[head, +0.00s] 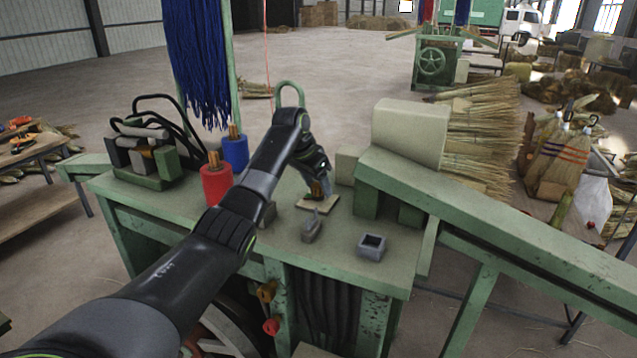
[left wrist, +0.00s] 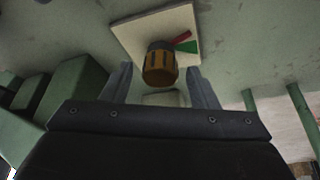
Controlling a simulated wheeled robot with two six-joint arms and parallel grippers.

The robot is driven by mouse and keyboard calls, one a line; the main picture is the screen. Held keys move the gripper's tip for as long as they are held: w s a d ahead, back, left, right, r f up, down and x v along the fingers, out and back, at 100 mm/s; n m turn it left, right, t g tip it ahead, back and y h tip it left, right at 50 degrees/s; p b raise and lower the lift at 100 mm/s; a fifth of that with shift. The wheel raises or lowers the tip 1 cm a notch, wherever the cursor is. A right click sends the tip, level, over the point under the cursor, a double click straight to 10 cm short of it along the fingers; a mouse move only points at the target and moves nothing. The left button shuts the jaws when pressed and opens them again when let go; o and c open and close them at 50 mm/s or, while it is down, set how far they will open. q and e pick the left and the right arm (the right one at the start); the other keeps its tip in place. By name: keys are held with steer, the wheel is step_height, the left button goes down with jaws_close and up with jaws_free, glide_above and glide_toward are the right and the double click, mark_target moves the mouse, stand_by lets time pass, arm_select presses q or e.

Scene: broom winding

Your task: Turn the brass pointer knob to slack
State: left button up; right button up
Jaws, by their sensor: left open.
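The brass pointer knob (left wrist: 160,64) shows in the left wrist view as a ribbed brass-and-dark cylinder on a cream square plate (left wrist: 135,28). A red mark (left wrist: 182,37) and a green mark (left wrist: 187,47) lie beside it on the plate. In the head view the plate (head: 328,204) sits on the green bench top, and the knob (head: 316,190) is partly covered by my left gripper (head: 318,184). The left gripper is open, with one finger on each side of the knob and a visible gap to each. Which mark means slack cannot be read. My right gripper is not in view.
On the bench (head: 290,236), a small grey metal piece (head: 311,230) and a grey square socket (head: 371,247) stand in front of the plate. Red (head: 216,184) and blue (head: 236,152) spools stand to the left. A green sloped rail (head: 480,222) runs to the right.

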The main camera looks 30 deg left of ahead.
arm_select(q)
steer(key=shift+s, duration=0.1)
steer(key=shift+r, duration=0.1)
steer(key=shift+c, duration=0.9)
steer(key=c, duration=0.8)
